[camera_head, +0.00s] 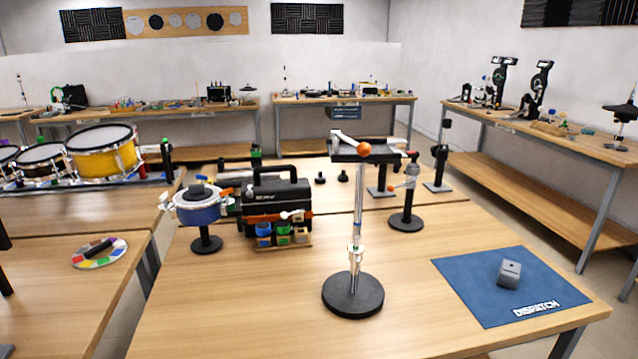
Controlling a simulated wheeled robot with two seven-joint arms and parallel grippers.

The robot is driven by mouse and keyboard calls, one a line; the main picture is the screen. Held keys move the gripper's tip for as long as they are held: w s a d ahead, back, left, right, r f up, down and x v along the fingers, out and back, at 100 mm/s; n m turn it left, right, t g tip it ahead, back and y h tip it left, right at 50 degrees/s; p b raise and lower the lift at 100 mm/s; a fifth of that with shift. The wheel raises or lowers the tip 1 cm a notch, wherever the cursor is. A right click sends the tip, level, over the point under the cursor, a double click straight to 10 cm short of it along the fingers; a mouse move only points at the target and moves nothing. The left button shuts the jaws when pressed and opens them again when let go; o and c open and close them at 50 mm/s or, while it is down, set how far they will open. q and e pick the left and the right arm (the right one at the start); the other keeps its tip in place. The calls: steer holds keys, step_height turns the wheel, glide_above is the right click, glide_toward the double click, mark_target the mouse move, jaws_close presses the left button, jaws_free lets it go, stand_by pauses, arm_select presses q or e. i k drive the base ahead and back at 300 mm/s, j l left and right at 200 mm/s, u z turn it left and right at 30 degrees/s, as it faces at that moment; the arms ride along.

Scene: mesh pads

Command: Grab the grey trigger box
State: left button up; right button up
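A small grey box (510,274), which fits the grey trigger box, sits on the blue mat (460,283) marked "DISPATCH" at the right of the near table. It rests on the mat's right half, just above the white lettering, with nothing touching it from above. Neither of my grippers shows in the head view.
A stand with a round black base (353,294) rises mid-table, left of the mat. A black case (276,197), a blue drum on a stand (199,209) and another black-based stand (406,220) are farther back. The table front left of the mat is clear.

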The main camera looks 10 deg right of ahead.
mark_target(508, 277)
steer(key=z, duration=1.4)
steer(key=i+l+u, duration=0.3)
steer(key=i+l, duration=0.2)
